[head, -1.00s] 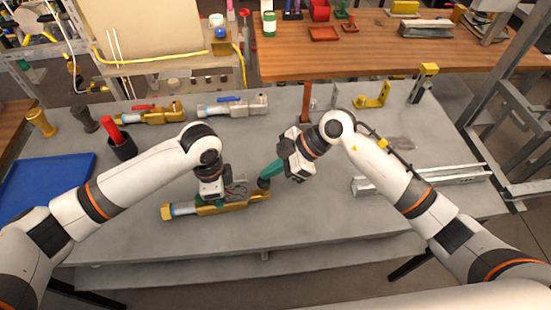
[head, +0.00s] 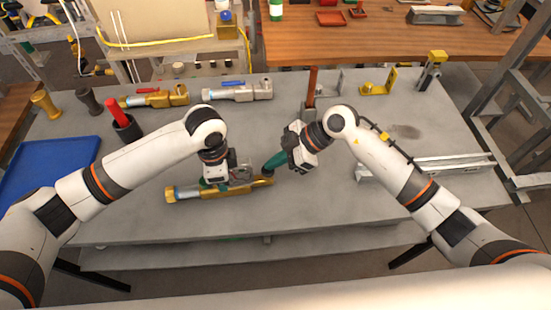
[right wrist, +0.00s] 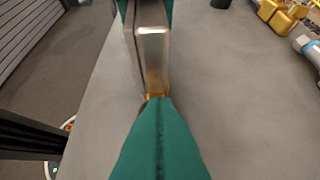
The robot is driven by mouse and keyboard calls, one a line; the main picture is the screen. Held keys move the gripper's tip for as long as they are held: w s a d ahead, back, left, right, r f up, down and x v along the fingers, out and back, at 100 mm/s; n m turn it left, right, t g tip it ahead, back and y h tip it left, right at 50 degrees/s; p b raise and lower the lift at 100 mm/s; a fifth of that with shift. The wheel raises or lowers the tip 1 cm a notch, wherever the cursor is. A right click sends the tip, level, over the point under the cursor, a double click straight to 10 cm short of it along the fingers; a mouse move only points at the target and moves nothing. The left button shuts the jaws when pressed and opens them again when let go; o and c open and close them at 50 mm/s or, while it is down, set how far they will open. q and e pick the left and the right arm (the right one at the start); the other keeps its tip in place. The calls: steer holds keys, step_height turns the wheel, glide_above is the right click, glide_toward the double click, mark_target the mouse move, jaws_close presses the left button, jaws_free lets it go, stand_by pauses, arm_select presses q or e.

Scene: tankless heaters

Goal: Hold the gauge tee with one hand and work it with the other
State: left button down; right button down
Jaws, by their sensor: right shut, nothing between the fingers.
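The gauge tee, a long brass fitting (head: 237,189) with a pale metal section and a brass nut at its left end, lies along the front middle of the grey table. My left gripper (head: 216,184) is over its middle; its teal fingers straddle the body and appear shut on it, though the contact is mostly hidden. My right gripper (head: 268,168) is shut and empty, with its teal fingertips slanting down to the tee's right end. In the right wrist view these fingertips (right wrist: 156,100) are at a brass edge of the shiny tee body (right wrist: 152,55). Touching is unclear.
A brass valve with a red handle (head: 155,97) and a steel valve with a blue handle (head: 237,91) lie behind. A blue tray (head: 50,172) is left, beside a dark cup (head: 124,130). Metal rails (head: 430,168) lie right. The table's front strip is clear.

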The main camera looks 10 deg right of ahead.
steer(key=a+r+v, duration=0.2)
steer(key=v, duration=1)
steer(key=shift+d+r, duration=0.25)
steer(key=shift+d, duration=0.05)
steer(key=shift+w, duration=0.1)
stand_by(1.6)
step_height(320, 180, up, 2)
steer(key=shift+r, duration=0.1)
